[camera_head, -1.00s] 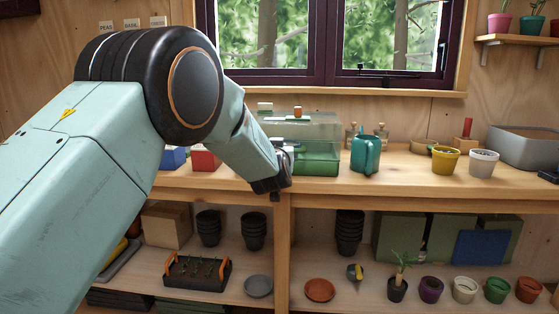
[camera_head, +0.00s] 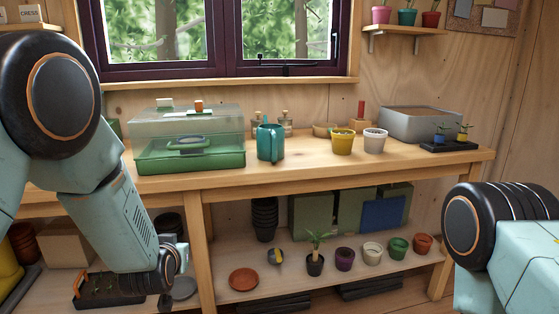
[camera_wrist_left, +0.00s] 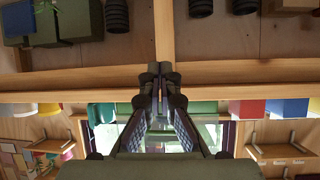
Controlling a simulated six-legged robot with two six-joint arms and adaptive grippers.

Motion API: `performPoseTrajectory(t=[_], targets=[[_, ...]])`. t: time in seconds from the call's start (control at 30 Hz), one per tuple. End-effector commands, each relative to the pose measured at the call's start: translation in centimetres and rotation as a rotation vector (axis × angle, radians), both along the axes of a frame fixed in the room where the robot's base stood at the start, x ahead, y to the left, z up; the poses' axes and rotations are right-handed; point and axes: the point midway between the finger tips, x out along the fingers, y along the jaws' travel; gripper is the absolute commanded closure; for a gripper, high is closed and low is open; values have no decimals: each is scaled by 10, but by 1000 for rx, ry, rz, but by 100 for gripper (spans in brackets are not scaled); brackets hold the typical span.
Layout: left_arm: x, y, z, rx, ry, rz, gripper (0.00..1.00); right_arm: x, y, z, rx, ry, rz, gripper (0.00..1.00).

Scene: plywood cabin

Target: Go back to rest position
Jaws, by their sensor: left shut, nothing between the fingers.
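My left arm comes in from the left in the head view, bent downward. Its gripper (camera_head: 167,292) hangs in front of the lower shelf, beside the bench's front post, and is shut and empty. In the left wrist view, which looks upside down, the left gripper's two fingers (camera_wrist_left: 158,78) meet at their tips with nothing between them. Part of my right arm shows at the lower right of the head view. Its gripper is out of the picture.
The bench (camera_head: 330,168) carries a green propagator (camera_head: 200,155), a teal jug (camera_head: 270,143), a yellow pot (camera_head: 342,142) and a grey bin (camera_head: 420,124). The lower shelf holds a seedling tray (camera_head: 108,297), a terracotta saucer (camera_head: 243,279) and several small pots. Open floor lies at right.

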Motion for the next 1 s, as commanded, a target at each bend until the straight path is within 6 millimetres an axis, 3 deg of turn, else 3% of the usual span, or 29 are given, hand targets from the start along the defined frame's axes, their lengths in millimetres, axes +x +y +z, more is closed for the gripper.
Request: performPoseTrajectory(t=[0.03, 0.1, 0.3, 0.5, 0.7, 0.83, 1.0], targets=[[-25, 0, -27, -4, 75, -8, 100, 0, 0, 3, 0, 0, 0, 61], [-58, -1, -59, -13, 169, -20, 100, 0, 0, 4, 0, 0, 0, 61], [-167, -4, -132, -41, 441, -50, 100, 0, 0, 10, 0, 0, 0, 61], [-290, -9, -177, -78, 717, -74, 100, 0, 0, 17, 0, 0, 0, 61], [-399, -14, -191, -111, 954, -87, 100, 0, 0, 24, 0, 0, 0, 61], [-438, -13, -196, -123, 1037, -76, 100, 0, 0, 28, 0, 0, 0, 61], [-448, -13, -200, -124, 1061, -73, 100, 0, 0, 29, 0, 0, 0, 61]])
